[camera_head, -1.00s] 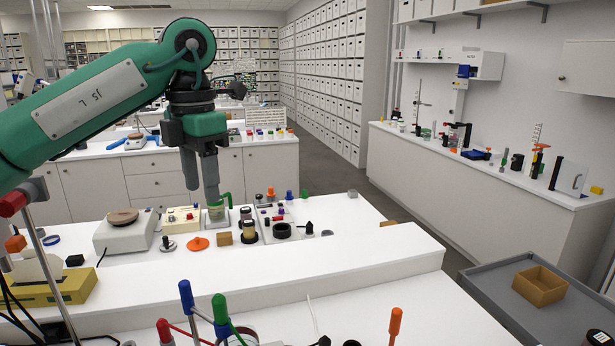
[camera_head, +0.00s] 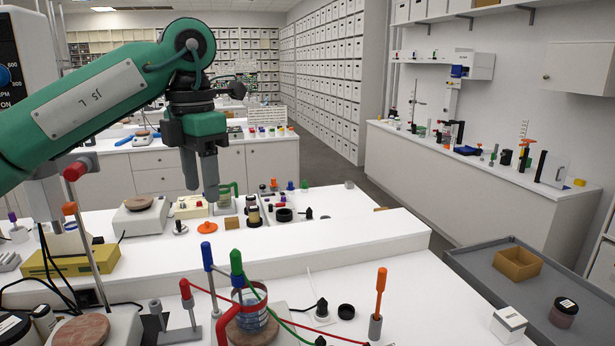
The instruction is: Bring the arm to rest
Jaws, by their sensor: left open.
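My left gripper (camera_head: 201,192) hangs down from the green arm on the left. Its two grey fingers are apart with nothing between them. In the picture its tips lie in front of the far part of the white bench (camera_head: 345,245), close to a pale jar (camera_head: 225,204) beside a green handle. Whether the right fingertip touches anything there I cannot tell. A jar with a dark top (camera_head: 254,217) stands just right of it. My right gripper is not in view.
A white balance (camera_head: 140,222), an orange disc (camera_head: 207,227) and a tan block (camera_head: 231,223) stand near the gripper. In front are a glass beaker (camera_head: 253,312) with red and green clamps, and an orange-handled rod (camera_head: 380,290). A grey cart (camera_head: 470,265) with a cardboard box (camera_head: 518,264) is at right.

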